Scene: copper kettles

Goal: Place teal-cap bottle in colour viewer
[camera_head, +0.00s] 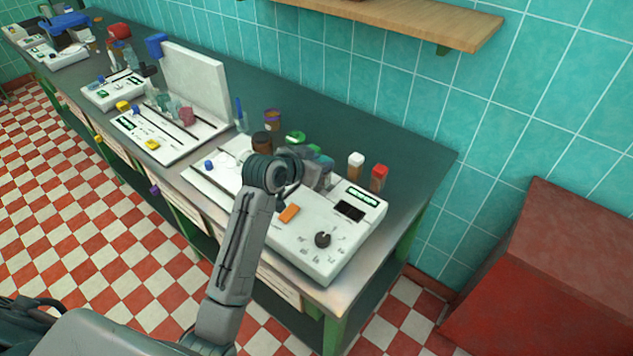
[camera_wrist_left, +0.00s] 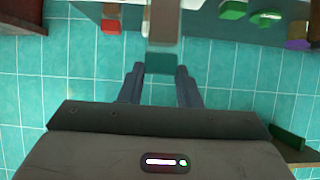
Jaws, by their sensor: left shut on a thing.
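My left gripper (camera_head: 316,174) is shut on the teal-cap bottle (camera_head: 326,161) above the back of the white colour viewer. In the left wrist view the teal cap (camera_wrist_left: 160,62) sits between the two fingertips, with the clear, brownish bottle body beyond it. The colour viewer (camera_head: 303,258) has a black dial, an orange button, a green display and a dark opening (camera_head: 350,211). The bottle is left of and behind that opening, apart from it. The gripper partly hides the bottle in the head view. My right gripper is not in view.
A white-cap bottle (camera_head: 356,160) and a red-cap bottle (camera_head: 379,177) stand behind the viewer. Green-cap (camera_head: 295,137) and brown-cap (camera_head: 262,141) bottles stand close behind my gripper. Other white instruments (camera_head: 165,140) line the bench leftwards. A red box (camera_head: 560,270) stands at right.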

